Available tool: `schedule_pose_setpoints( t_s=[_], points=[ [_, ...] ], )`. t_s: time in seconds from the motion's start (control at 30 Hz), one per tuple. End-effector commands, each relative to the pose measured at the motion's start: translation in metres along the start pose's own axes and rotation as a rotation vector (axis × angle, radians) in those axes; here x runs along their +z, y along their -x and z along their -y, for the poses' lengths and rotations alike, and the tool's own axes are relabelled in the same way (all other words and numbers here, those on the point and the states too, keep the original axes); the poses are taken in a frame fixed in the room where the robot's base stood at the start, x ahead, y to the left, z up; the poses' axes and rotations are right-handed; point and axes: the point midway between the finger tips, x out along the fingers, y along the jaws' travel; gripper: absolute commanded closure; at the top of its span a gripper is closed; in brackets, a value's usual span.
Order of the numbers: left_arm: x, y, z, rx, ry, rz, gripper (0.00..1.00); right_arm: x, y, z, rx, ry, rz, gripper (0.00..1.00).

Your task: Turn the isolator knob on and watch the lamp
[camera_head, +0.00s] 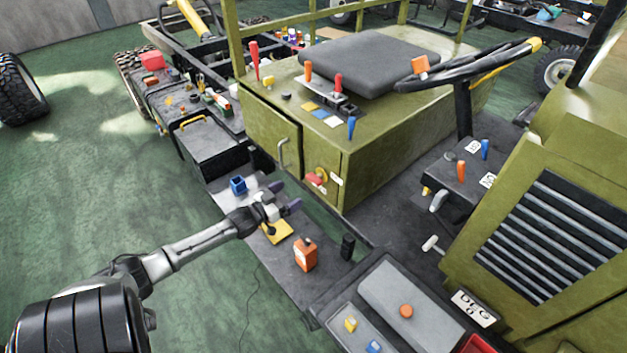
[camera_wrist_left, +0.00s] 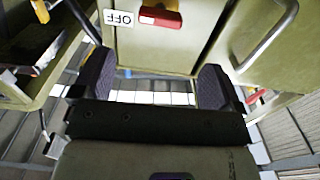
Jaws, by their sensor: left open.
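The isolator knob (camera_head: 315,180) is red and sits on the front of the olive box under the seat, with yellow beside it. In the left wrist view the red knob (camera_wrist_left: 160,18) is at the top, its bar lying roughly crosswise. A white label reading OFF (camera_wrist_left: 119,18), upside down in this view, is beside it. My left gripper (camera_head: 286,197) is open and empty, in front of the knob and a little left of it, apart from it. Its two dark pads (camera_wrist_left: 156,82) show spread in the wrist view. I cannot tell which thing is the lamp.
A bar handle (camera_head: 283,152) is on the olive box (camera_head: 375,165) left of the knob. Below my gripper, the step plate holds a blue open box (camera_head: 238,185), a yellow piece (camera_head: 278,232) and an orange canister (camera_head: 305,254). A black post (camera_head: 347,246) stands to the right.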

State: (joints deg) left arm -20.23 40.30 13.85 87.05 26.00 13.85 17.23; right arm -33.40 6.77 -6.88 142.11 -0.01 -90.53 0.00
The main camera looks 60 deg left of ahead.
Motion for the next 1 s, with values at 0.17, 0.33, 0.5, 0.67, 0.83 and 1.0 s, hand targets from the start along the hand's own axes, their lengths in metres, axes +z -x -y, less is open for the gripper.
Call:
schedule_pose_setpoints(
  t_s=[0.17,0.33,0.5,0.67,0.83,1.0],
  points=[
    [0.001,-0.035,0.000,0.000,-0.002,-0.002,0.08,0.003,-0.009,0.001,-0.001,-0.002,0.000,0.57],
    [0.001,-0.064,0.000,0.000,-0.002,-0.002,0.08,0.004,-0.015,0.001,-0.001,-0.002,-0.002,0.57],
    [0.001,-0.087,0.000,0.000,-0.002,-0.001,0.08,0.005,-0.020,0.001,-0.001,-0.002,-0.002,0.57],
    [0.001,-0.101,0.000,0.000,-0.001,0.000,0.08,0.006,-0.023,0.001,0.000,-0.001,-0.002,0.57],
    [0.001,-0.109,0.000,0.000,-0.002,0.001,0.08,0.007,-0.025,0.000,0.003,0.003,-0.002,0.57],
    [0.001,-0.111,0.000,0.000,-0.002,0.002,0.08,0.007,-0.025,-0.001,0.005,0.005,-0.002,0.57]
  ],
)
